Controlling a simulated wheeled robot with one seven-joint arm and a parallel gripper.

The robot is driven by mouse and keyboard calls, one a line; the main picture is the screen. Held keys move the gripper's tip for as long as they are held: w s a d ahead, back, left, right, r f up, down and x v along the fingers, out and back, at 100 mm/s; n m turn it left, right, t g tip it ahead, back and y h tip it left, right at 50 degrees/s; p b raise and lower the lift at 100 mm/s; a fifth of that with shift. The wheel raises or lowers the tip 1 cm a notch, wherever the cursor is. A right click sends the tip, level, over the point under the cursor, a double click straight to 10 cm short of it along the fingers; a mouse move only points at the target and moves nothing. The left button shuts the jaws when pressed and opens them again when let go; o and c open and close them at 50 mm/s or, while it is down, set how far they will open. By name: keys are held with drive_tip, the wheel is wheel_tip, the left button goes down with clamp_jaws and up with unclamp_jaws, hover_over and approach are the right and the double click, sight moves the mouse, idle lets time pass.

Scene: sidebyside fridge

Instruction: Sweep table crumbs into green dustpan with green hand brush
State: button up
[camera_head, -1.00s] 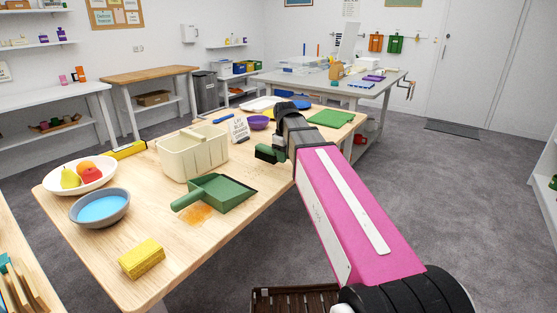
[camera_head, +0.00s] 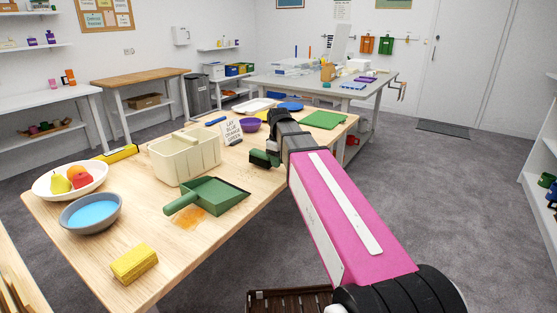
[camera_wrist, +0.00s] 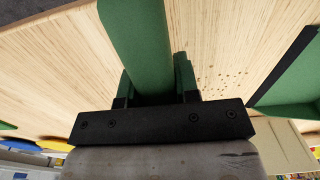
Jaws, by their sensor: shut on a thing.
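My gripper (camera_wrist: 157,85) is shut on the green hand brush (camera_wrist: 138,40), with a finger on each side of it. In the head view the brush (camera_head: 260,158) shows as a small dark green shape at the end of my arm, over or on the table; its bristles are not clear. The green dustpan (camera_head: 220,194) lies on the wooden table (camera_head: 215,245), left of and nearer than the brush. It shows at the right edge of the wrist view (camera_wrist: 292,82). Small brown crumbs (camera_wrist: 225,76) lie on the wood between brush and dustpan.
An orange patch (camera_head: 188,220) lies by the dustpan. A cream basket (camera_head: 184,160) stands behind it. A grey bowl (camera_head: 91,212), a fruit plate (camera_head: 69,181) and a yellow sponge (camera_head: 134,264) are at left. A sign (camera_head: 232,133) and purple bowl (camera_head: 250,125) stand beyond the brush.

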drive_tip(key=shift+f, duration=0.75)
drive_tip(key=shift+s, duration=0.1)
drive_tip(key=shift+s+a+f, duration=0.15)
drive_tip(key=shift+s+a, duration=1.15)
drive_tip(key=shift+s, duration=0.2)
drive_tip(key=shift+s+a+r, duration=0.15)
drive_tip(key=shift+s+a, duration=0.5)
drive_tip(key=shift+s, duration=0.05)
drive_tip(key=shift+s+a+r, duration=0.1)
drive_tip(key=shift+s+a, duration=0.5)
drive_tip(key=shift+s, duration=0.1)
drive_tip(key=shift+s+a+f, duration=0.2)
drive_tip(key=shift+s+a, duration=1.05)
drive_tip(key=shift+s, duration=0.25)
drive_tip(key=shift+r, duration=0.1)
